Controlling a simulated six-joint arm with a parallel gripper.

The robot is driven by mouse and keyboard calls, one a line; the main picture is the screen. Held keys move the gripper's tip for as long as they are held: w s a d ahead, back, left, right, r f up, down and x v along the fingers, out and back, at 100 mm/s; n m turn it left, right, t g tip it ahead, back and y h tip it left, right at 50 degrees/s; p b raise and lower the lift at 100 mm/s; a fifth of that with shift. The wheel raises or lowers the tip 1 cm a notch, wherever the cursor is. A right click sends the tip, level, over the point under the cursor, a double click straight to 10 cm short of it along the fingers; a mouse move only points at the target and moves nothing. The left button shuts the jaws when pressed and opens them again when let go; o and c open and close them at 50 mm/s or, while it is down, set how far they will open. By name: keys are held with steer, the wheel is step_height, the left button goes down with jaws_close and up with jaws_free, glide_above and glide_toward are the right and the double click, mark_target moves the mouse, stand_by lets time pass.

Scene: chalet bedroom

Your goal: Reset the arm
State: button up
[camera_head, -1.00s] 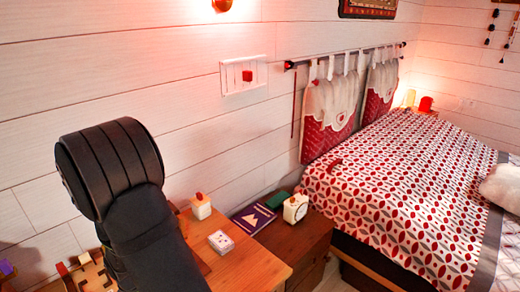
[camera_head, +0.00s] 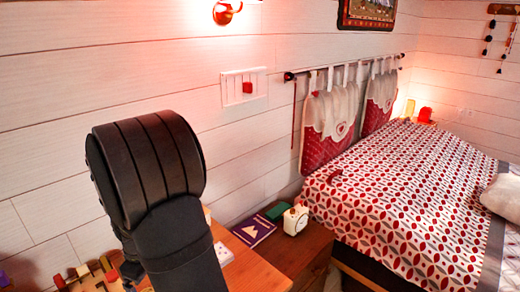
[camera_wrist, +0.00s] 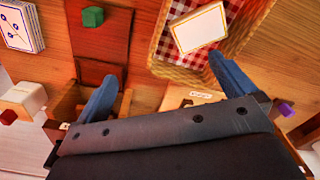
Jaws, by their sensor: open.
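My gripper (camera_wrist: 165,92) shows in the wrist view with its two blue fingers spread wide apart. It is open, and nothing is between the fingers. Below it is a wooden desk top (camera_wrist: 135,60). In the head view my dark arm rises in front of the desk (camera_head: 255,270) and hides much of it; the gripper itself is not visible there.
A basket (camera_wrist: 165,65) with checked cloth holds a white card (camera_wrist: 199,28). A green cube (camera_wrist: 92,16) and a card stack (camera_wrist: 22,24) lie nearby. A white clock (camera_head: 296,219) and purple book (camera_head: 253,229) are on the nightstand beside the bed (camera_head: 400,190).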

steer(key=w+d+m, duration=0.3)
steer(key=w+d, duration=0.2)
steer(key=w, duration=0.3)
steer(key=w+d+m, duration=0.3)
steer(key=w+d, duration=0.3)
steer(key=w, duration=0.2)
steer(key=a+f, duration=0.1)
steer(key=a, duration=0.2)
steer(key=a+f, duration=0.2)
steer(key=a, duration=0.1)
steer(key=a+f, duration=0.2)
steer(key=a, duration=0.1)
steer(key=shift+w+a, duration=0.2)
steer(key=w+d+r, duration=0.3)
steer(key=d+r, duration=0.2)
steer(key=d, duration=0.2)
steer(key=w+d+r, duration=0.2)
steer(key=d+r, duration=0.4)
steer(key=d, duration=0.1)
step_height(320, 180, down, 10)
steer(key=shift+f, duration=0.1)
